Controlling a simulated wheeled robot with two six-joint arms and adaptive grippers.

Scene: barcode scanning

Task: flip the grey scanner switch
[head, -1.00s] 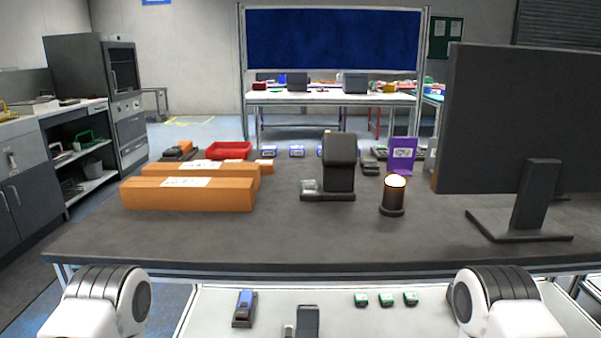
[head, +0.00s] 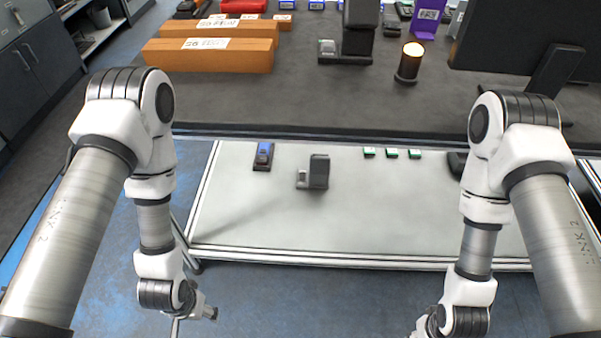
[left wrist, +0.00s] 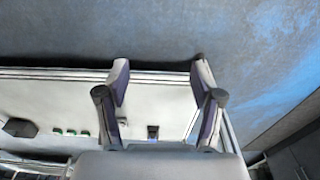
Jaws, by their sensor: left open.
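A dark grey scanner-like device (head: 318,172) stands on the white lower shelf, with a small lighter block at its left. A larger device of similar shape (head: 358,30) stands on the dark table above. I cannot tell which one carries the switch; no switch is clear. A small blue-and-black device (head: 263,157) lies on the shelf, and it seems to show in the left wrist view (left wrist: 153,132). My left gripper (head: 208,310) hangs low in front of the shelf, apart from everything; its fingers are spread and empty in the left wrist view (left wrist: 160,78). My right gripper is mostly cut off at the bottom edge.
The white shelf (head: 400,225) has a metal front rail and much bare surface. Small green items (head: 392,154) lie at its back. The dark table edge (head: 340,132) overhangs it. Orange boxes (head: 208,55), a lit black cylinder (head: 409,65) and a monitor stand above.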

